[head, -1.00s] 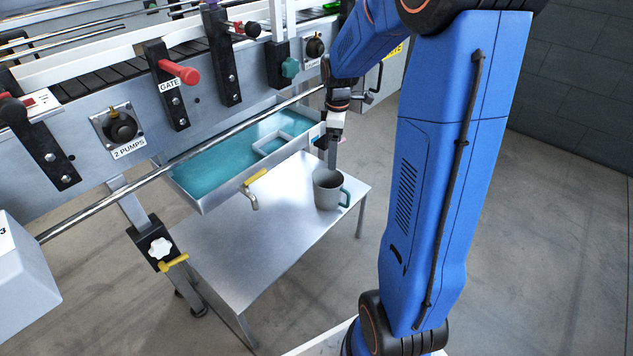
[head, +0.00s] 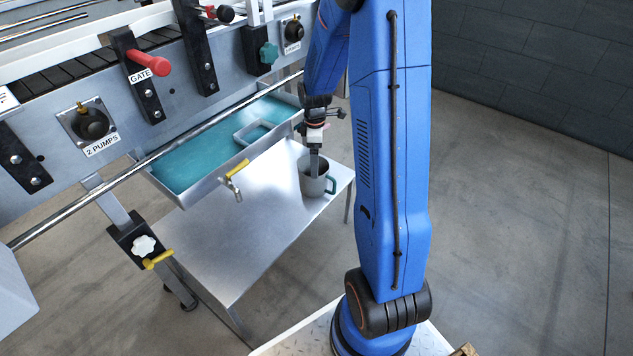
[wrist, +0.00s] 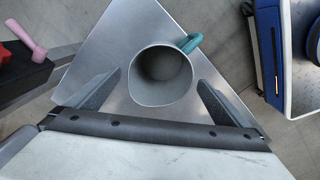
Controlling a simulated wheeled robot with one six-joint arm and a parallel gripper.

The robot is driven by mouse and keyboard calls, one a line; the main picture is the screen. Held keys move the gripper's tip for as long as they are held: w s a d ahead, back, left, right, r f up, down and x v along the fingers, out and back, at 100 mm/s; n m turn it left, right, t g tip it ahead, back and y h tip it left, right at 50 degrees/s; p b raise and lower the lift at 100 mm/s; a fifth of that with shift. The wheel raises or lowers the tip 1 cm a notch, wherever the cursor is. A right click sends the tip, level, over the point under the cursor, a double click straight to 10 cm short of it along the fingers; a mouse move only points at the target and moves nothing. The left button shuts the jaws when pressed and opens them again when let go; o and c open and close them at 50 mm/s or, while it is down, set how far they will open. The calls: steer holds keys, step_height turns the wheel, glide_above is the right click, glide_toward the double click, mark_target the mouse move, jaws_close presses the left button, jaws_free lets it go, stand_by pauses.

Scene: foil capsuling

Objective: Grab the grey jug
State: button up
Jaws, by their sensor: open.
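The grey jug (head: 313,181) stands upright near the far right corner of the metal table, with its teal-green handle on its right side. In the wrist view the jug (wrist: 161,76) is seen from above, its round mouth open and its inside dark. My gripper (head: 315,165) is above the jug in the head view, pointing down. In the wrist view my gripper (wrist: 160,83) is open, with one finger on each side of the jug. I see gaps between the fingers and the jug's wall. The handle points to the upper right there.
The metal table (head: 215,250) is otherwise bare. A tray of teal liquid (head: 195,165) with a yellow-handled tap (head: 235,175) borders it at the back left. A steel rail (head: 150,160) and a machine panel with knobs (head: 90,123) stand behind.

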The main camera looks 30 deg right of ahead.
mark_target(319, 180)
steer(key=shift+s+d+f, duration=0.1)
steer(key=shift+f, duration=1.4)
steer(key=shift+s+d+f, duration=0.1)
steer(key=shift+f, duration=1.4)
steer(key=c, duration=1.5)
